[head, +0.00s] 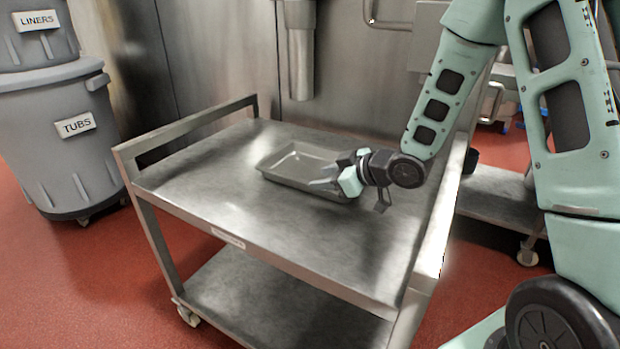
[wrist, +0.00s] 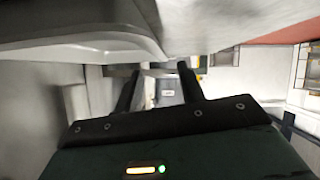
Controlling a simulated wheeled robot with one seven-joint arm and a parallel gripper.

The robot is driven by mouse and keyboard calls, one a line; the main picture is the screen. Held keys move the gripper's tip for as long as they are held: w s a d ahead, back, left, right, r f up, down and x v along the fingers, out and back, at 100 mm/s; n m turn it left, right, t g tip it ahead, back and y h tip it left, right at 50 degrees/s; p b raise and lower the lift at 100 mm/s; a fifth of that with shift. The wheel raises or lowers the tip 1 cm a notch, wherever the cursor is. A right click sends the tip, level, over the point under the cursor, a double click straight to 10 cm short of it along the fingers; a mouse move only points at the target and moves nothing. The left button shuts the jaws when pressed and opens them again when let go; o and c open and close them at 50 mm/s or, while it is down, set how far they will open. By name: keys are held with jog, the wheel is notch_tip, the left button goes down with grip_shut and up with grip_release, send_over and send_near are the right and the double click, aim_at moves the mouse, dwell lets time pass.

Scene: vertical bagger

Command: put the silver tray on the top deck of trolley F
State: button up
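The silver tray (head: 283,172) is a shallow rectangular metal pan. It sits upright on the top deck of a steel trolley (head: 215,190), towards the back. My gripper (head: 326,183) is at the tray's right end, close to its rim. In the wrist view its two dark fingers (wrist: 160,88) stand apart, with distant background showing between them. A pale metal rim, apparently the tray (wrist: 85,48), fills the upper left of that view. I cannot tell whether the gripper touches the tray. The trolley's front label (head: 228,238) is too small to read.
Grey bins labelled TUBS (head: 60,150) and LINERS (head: 35,35) stand at the left. Another steel cart (head: 500,198) is behind my arm at the right. A steel machine wall with a vertical tube (head: 300,60) rises behind the trolley. The trolley's front deck is clear.

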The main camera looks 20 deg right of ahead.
jog(key=v, duration=0.4)
jog(key=shift+s+d+r, duration=0.15)
jog(key=shift+s, duration=0.15)
jog(key=a, duration=0.2)
jog(key=s+a+g+h, duration=0.1)
jog(key=a, duration=0.1)
jog(key=s+a+g+h, duration=0.1)
jog(key=a, duration=0.1)
jog(key=shift+s+a+r, duration=0.1)
jog(key=shift+s+a, duration=0.15)
jog(key=shift+a, duration=0.1)
jog(key=s+a+r+g+h, duration=0.1)
jog(key=s+a+g, duration=0.2)
jog(key=s, duration=0.5)
jog(key=s+a+r+g+h, duration=0.1)
jog(key=s+a, duration=0.3)
jog(key=s, duration=0.5)
jog(key=s+a+g+h, duration=0.1)
jog(key=s+a+g, duration=0.2)
jog(key=s, duration=0.6)
jog(key=shift+a+r+m+g+h, duration=0.3)
jog(key=shift+r+m+g+h, duration=0.1)
jog(key=shift+g, duration=0.4)
notch_tip(320, 180, up, 14)
jog(key=p, duration=1.5)
jog(key=shift+r, duration=0.15)
